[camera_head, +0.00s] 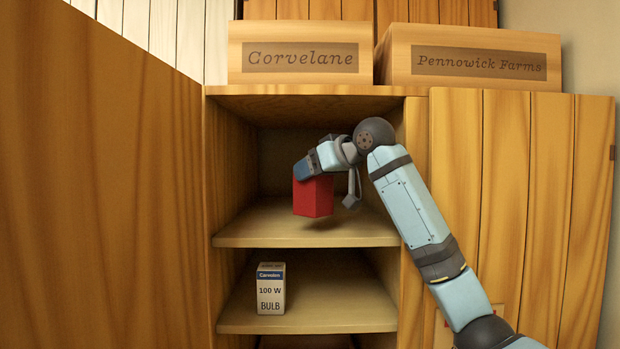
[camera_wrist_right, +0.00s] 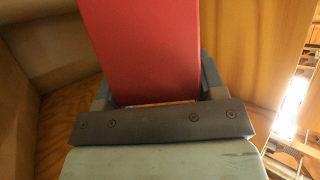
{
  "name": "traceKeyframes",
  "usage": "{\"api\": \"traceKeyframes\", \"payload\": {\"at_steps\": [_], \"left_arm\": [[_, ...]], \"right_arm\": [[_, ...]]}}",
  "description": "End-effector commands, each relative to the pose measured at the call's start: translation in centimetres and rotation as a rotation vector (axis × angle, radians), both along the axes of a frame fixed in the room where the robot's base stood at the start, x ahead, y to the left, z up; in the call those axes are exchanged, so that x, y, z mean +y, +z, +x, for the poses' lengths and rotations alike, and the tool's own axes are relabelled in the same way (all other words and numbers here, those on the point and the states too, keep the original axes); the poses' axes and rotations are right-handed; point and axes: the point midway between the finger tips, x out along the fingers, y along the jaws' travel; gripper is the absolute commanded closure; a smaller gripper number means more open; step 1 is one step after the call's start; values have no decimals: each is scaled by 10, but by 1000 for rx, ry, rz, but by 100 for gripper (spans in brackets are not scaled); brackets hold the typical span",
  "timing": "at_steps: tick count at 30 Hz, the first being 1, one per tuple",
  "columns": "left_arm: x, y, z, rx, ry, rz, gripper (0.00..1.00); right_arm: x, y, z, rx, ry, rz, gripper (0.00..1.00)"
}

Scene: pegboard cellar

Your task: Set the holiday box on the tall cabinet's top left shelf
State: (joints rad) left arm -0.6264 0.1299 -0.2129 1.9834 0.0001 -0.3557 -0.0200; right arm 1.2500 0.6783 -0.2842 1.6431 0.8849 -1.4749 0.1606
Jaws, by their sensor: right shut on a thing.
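The holiday box appears to be the plain red box (camera_head: 313,197) inside the top left compartment of the tall cabinet (camera_head: 417,170). My right gripper (camera_head: 307,172) is shut on its upper part, reaching in from the right. The box looks upright, with its base over the top left shelf (camera_head: 250,232). A faint shadow lies by its base; I cannot tell whether it touches the board. In the right wrist view the red box (camera_wrist_right: 145,45) fills the space between the fingers. My left gripper is not in view.
A light bulb box (camera_head: 271,289) stands on the shelf below. Two wooden crates, Corvelane (camera_head: 300,62) and Pennowick Farms (camera_head: 470,62), sit on the cabinet. An open door (camera_head: 100,190) flanks the left; a closed door (camera_head: 520,190) is at right. The top shelf is otherwise clear.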

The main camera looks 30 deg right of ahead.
Motion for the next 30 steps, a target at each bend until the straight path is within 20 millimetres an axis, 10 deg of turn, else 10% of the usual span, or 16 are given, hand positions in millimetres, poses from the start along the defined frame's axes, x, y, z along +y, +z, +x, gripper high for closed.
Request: {"api": "traceKeyframes", "payload": {"at_steps": [26, 27, 30], "left_arm": [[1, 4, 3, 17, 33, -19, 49], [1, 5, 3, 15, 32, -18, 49], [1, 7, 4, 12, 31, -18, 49]], "right_arm": [[3, -39, 12, -1, 0, -1, 64], [3, -38, 12, -1, 0, -1, 27], [3, -38, 12, -1, 0, -1, 11]]}}
